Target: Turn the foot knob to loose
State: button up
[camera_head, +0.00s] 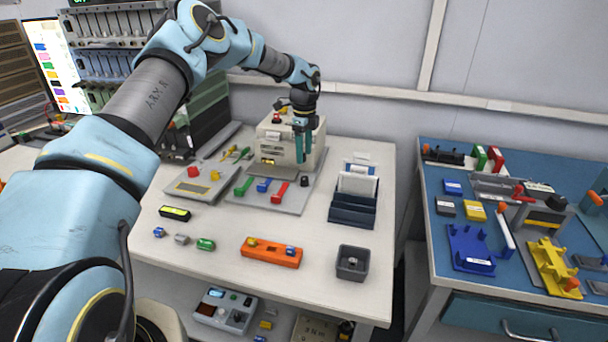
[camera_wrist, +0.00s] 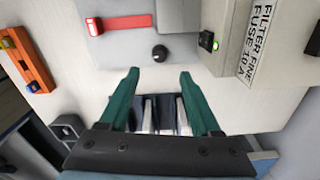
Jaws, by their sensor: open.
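The black round knob (camera_head: 304,181) that I take as the foot knob sits at the right end of the grey base plate (camera_head: 290,207), at the front of a cream machine (camera_head: 312,140). In the wrist view the knob (camera_wrist: 159,53) stands on the plate just beyond my fingertips, nearly centred between them. My gripper (camera_head: 301,160) has green fingers pointing down, open and empty. It hangs above the knob and apart from it. The open fingers also show in the wrist view (camera_wrist: 160,72). Which setting the knob is at cannot be read.
Green, blue and red levers (camera_head: 280,192) lie on the plate left of the knob. A dark rack with white sheets (camera_head: 352,213) stands to the right. An orange block (camera_head: 271,253) and a grey bin (camera_head: 352,263) are nearer the front. The table between them is free.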

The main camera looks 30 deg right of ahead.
aim_at(304, 177)
notch_tip(304, 177, down, 10)
jog(key=p, duration=0.3)
jog(key=shift+r, duration=0.25)
grip_shut()
dwell(0.4)
